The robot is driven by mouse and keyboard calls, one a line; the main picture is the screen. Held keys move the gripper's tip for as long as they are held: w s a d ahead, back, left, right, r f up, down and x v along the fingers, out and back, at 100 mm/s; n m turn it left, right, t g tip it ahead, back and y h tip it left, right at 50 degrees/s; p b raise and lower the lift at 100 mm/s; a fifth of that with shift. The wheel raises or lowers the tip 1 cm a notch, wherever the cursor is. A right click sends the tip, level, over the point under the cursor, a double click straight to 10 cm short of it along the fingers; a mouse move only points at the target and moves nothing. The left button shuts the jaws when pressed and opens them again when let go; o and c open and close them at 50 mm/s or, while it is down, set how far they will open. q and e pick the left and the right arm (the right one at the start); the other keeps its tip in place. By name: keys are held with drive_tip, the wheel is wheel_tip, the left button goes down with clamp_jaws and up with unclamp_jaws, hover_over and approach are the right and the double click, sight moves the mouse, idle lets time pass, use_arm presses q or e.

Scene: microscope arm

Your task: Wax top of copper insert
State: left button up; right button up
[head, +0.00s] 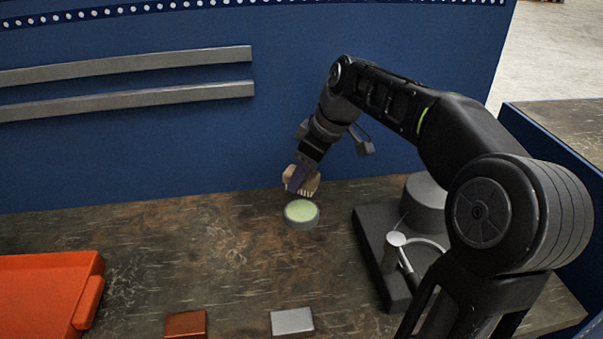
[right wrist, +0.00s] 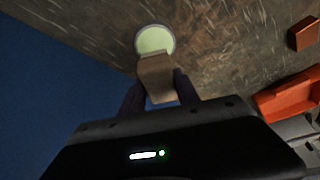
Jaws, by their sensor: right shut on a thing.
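My right gripper (head: 301,184) is shut on a tan block-like applicator (head: 314,182), just behind and above a round grey dish of pale green wax (head: 300,213). In the right wrist view the applicator (right wrist: 156,75) sits between the fingers (right wrist: 160,92), and its far end overlaps the near rim of the wax dish (right wrist: 154,41). I cannot tell whether it touches the wax. A copper block (head: 186,324) lies at the front of the table; it also shows in the right wrist view (right wrist: 303,34). My left gripper is not in view.
A silver block (head: 292,321) lies right of the copper block. An orange tray (head: 45,295) is at the left. A grey microscope-like stand (head: 385,262) is at the right, partly behind my arm. A blue wall (head: 150,150) closes the back. The table's middle is clear.

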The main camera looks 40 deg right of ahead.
drive_tip(key=b, duration=0.4)
hover_over(301, 211)
drive_tip(key=shift+d+f, duration=0.1)
drive_tip(key=shift+f, duration=2.6)
drive_tip(key=shift+f+b, duration=0.35)
drive_tip(key=shift+f, duration=0.25)
drive_tip(key=shift+r, duration=0.15)
wheel_tip(301, 211, up, 7)
drive_tip(key=p, duration=0.5)
drive_tip(key=shift+p, duration=0.35)
